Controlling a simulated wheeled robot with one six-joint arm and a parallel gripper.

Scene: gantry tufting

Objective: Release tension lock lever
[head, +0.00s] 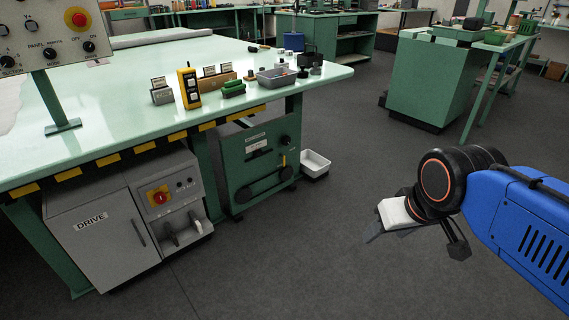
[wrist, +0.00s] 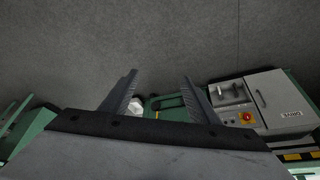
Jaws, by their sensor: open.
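The green tension unit (head: 258,160) stands under the table's near right corner in the head view. Its front has a label, dark knobs, a small yellow-marked lever-like part (head: 284,161) and a long dark bar (head: 263,187). I cannot tell for certain which part is the tension lock lever. My gripper (head: 415,243) is open and empty, over bare floor to the right of the unit and apart from it. In the wrist view the two fingers (wrist: 161,77) spread apart, with the green unit (wrist: 165,103) seen beyond and between them; its lever is not clear there.
A grey drive cabinet (head: 100,232) with a red switch stands left of the unit. A white bin (head: 315,164) is on the floor at its right. The table (head: 130,105) overhangs both and carries small items. The grey floor (head: 300,260) before them is clear.

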